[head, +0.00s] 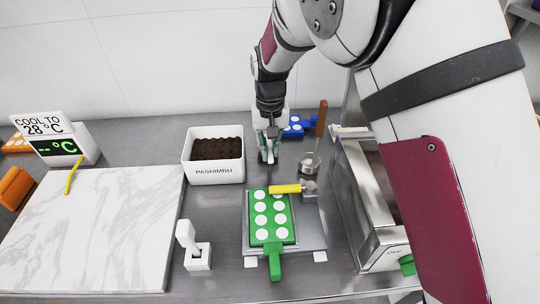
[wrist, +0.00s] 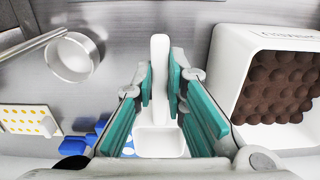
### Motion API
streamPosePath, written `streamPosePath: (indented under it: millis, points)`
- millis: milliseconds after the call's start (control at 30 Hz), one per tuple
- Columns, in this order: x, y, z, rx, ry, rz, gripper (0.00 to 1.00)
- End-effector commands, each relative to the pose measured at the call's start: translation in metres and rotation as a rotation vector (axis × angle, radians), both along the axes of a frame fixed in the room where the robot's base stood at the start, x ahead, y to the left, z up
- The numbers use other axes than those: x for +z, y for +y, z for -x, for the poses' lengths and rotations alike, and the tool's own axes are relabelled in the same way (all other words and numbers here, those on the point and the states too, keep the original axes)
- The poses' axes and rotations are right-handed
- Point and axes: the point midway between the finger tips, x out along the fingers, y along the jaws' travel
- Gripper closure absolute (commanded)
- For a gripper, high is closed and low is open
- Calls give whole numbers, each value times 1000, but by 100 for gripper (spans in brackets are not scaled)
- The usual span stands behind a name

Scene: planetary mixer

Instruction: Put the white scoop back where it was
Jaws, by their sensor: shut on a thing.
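My gripper (head: 268,148) hangs over the counter between the white box and the small metal pan. In the wrist view its teal-padded fingers (wrist: 161,88) are shut on the white scoop (wrist: 160,142). The scoop's handle lies between the fingers, and its square bowl is nearer the palm. In the head view the fingers mostly hide the scoop. The white box (head: 214,176), marked PASHIMBU, stands just left of my gripper with brown lumpy contents (wrist: 280,88). A white stand-like piece (head: 197,258) with an upright part is on the counter at front centre-left.
A green mould (head: 270,218) with white rounds and a yellow-handled tool (head: 286,188) lie on a grey plate. The metal pan (head: 309,163) and blue moulds (head: 293,128) are close right. A marble slab (head: 90,230) fills the left; a metal machine (head: 370,205) stands right.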

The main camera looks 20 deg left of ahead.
Motion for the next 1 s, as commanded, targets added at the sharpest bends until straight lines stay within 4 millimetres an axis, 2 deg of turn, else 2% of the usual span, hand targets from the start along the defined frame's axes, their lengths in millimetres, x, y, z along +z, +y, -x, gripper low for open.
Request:
streamPosePath:
  millis: [233, 600, 633, 700, 1000]
  points:
    - [-31, 0, 0, -1, 1, 1, 100]
    - [-36, 0, 0, 0, 1, 0, 100]
    - [-36, 0, 0, 0, 1, 0, 85]
    - [-36, 0, 0, 0, 1, 0, 70]
    - [-35, 0, 0, 0, 0, 0, 67]
